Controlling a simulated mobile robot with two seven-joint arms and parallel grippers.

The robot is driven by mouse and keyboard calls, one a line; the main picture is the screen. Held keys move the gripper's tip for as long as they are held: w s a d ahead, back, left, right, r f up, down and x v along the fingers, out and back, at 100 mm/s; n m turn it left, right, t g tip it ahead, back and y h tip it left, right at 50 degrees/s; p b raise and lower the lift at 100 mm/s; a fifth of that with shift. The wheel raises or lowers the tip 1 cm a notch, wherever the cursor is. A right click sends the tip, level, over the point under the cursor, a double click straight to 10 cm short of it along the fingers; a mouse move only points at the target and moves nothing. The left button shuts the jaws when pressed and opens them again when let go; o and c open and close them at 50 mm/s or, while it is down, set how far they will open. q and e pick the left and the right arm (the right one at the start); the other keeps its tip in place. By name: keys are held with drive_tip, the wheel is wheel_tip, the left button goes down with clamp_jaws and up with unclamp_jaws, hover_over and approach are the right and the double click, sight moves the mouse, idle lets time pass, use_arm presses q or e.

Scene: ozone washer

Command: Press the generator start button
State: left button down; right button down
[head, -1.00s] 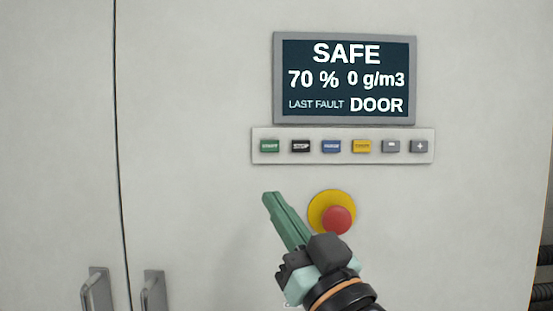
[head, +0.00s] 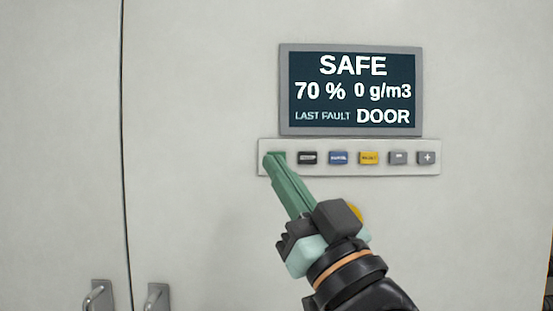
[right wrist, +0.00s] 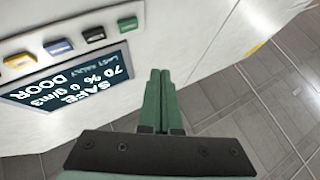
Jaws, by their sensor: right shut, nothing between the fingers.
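The green start button is the leftmost on the button strip (head: 350,170) in the head view, where my right gripper's fingertips overlap it and hide most of it. In the right wrist view the green button (right wrist: 127,24) shows uncovered, up and left of the fingertips. My right gripper (head: 274,160) is shut and empty, its green fingers together and pointing up-left at the panel. The same fingers show in the right wrist view (right wrist: 160,74). I cannot tell whether the tips touch the button. My left gripper is not in view.
Black (head: 307,158), blue (head: 338,158), yellow (head: 369,158) and grey buttons run to the right. The display (head: 350,90) above reads SAFE, 70 %, 0 g/m3, LAST FAULT DOOR. The yellow-backed red stop button is mostly behind my gripper. Door handles (head: 157,299) are lower left.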

drive_tip(key=w, duration=0.6)
drive_tip(key=shift+w, duration=0.3)
idle(1.8)
drive_tip(key=shift+w, duration=0.4)
drive_tip(key=shift+w+p, duration=0.4)
idle(0.5)
drive_tip(key=shift+s, duration=0.8)
drive_tip(key=s, duration=0.5)
idle(0.4)
